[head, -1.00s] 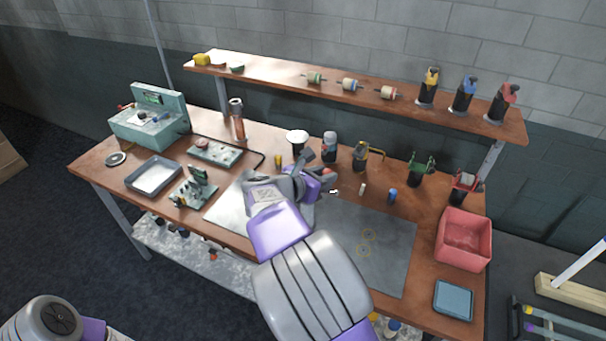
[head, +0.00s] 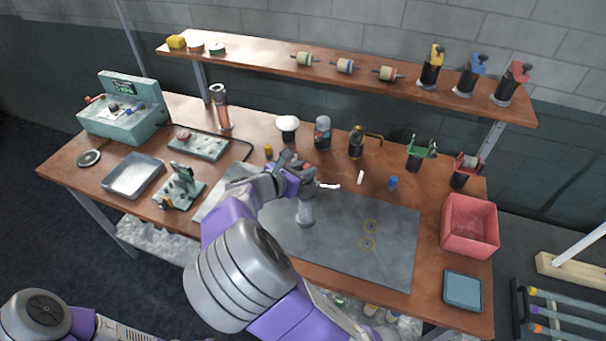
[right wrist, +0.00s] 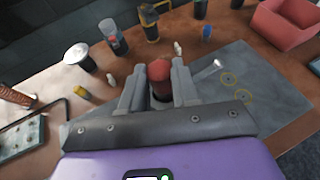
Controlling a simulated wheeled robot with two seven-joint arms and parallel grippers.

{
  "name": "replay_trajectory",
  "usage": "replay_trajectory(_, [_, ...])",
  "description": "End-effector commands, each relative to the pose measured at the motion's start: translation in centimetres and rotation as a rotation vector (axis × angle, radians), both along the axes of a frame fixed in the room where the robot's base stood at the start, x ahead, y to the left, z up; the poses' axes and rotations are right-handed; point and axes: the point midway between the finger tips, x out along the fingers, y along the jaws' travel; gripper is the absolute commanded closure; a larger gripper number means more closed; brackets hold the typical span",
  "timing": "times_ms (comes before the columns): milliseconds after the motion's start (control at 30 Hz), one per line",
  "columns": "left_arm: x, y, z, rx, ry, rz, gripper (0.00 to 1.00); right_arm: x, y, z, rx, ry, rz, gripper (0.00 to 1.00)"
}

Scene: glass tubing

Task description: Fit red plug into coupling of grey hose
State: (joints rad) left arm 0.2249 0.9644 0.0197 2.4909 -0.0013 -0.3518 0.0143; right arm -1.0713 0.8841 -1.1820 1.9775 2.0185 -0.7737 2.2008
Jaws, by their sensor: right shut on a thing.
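My right gripper (head: 306,170) is above the dark mat on the workbench, with its fingers pointing towards the back. In the right wrist view its fingers (right wrist: 159,85) are shut on the red plug (right wrist: 159,70). The plug's rounded red top shows between the fingertips, above a dark lower part. In the head view only a little red shows at the fingertips. A grey cylinder (head: 305,209) shows just below the gripper; I cannot tell what it is. I cannot make out the grey hose or its coupling for certain. My left gripper is out of view.
A small white piece (head: 329,186) is close to the gripper. A jar (head: 322,132) and bottle (head: 357,141) stand behind. A red bin (head: 469,226) is right.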

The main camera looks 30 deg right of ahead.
Motion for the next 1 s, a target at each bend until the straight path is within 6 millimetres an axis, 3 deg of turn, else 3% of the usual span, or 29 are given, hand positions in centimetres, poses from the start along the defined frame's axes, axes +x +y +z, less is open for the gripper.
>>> replay_trajectory(100, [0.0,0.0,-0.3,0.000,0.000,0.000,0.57,0.0,-0.1,-1.4,-0.002,0.002,-0.002,1.00])
replay_trajectory(267, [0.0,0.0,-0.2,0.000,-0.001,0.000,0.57,0.0,0.0,-1.3,0.000,-0.001,-0.001,1.00])
replay_trajectory(300, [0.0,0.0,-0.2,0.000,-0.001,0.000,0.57,0.0,0.0,-1.3,0.000,-0.001,-0.001,0.67])
replay_trajectory(467, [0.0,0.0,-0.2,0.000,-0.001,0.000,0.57,0.0,0.0,-1.3,0.000,0.000,-0.001,0.45])
replay_trajectory(767, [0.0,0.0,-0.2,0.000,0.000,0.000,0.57,-0.1,0.1,-1.2,0.000,0.000,0.000,0.45])
replay_trajectory(1000, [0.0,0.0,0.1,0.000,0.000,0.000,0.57,-1.1,3.2,0.2,0.003,-0.002,0.004,0.45])
